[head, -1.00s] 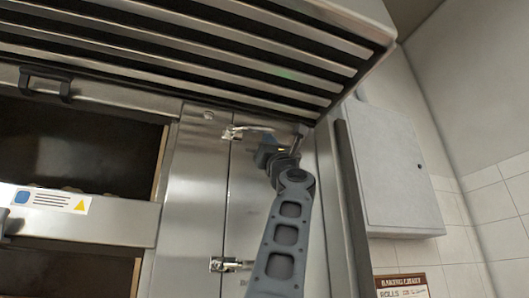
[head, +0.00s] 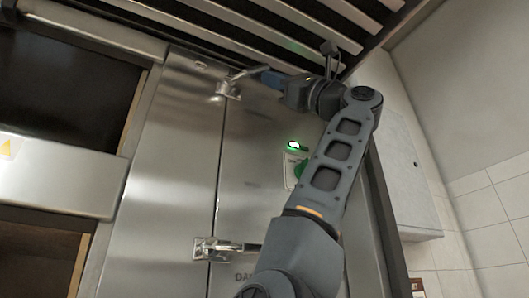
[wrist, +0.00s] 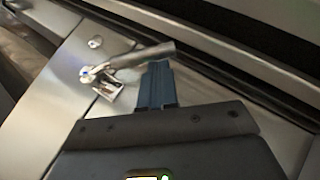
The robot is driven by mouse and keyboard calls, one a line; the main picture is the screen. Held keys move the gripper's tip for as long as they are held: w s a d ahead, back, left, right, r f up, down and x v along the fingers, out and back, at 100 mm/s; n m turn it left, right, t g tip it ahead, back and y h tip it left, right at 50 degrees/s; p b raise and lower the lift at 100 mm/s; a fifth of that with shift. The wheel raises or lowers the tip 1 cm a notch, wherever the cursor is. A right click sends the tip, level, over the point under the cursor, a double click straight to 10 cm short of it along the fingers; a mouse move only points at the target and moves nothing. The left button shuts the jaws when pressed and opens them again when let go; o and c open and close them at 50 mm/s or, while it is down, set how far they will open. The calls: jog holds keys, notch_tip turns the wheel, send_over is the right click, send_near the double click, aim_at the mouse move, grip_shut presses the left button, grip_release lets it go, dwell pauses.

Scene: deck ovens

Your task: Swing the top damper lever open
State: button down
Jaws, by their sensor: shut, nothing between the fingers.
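The top damper lever (head: 236,80) is a bright metal handle on a bracket near the top of the steel panel, under the slatted hood. Its arm points right and slopes slightly up from its pivot. In the wrist view the lever (wrist: 145,55) runs from its pivot at left to a thick grey end. My gripper (head: 266,78) is at the lever's free right end. Its blue fingers (wrist: 157,82) are closed together, with their tips right at the underside of the lever end. I cannot tell whether they touch it.
A second, lower lever (head: 230,248) points right, about level. A lit green indicator (head: 298,146) is on the panel beside my arm. The slatted hood (head: 290,22) is close above my gripper. A grey wall box (head: 408,175) is at right.

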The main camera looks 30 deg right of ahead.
aim_at(266, 68)
jog(key=shift+a+r+p, duration=0.15)
jog(key=shift+a+r, duration=0.25)
jog(key=shift+r, duration=0.3)
jog(key=shift+a+r+p, duration=0.15)
jog(key=shift+a+r, duration=0.2)
jog(key=shift+r, duration=0.35)
jog(key=shift+a+r, duration=0.1)
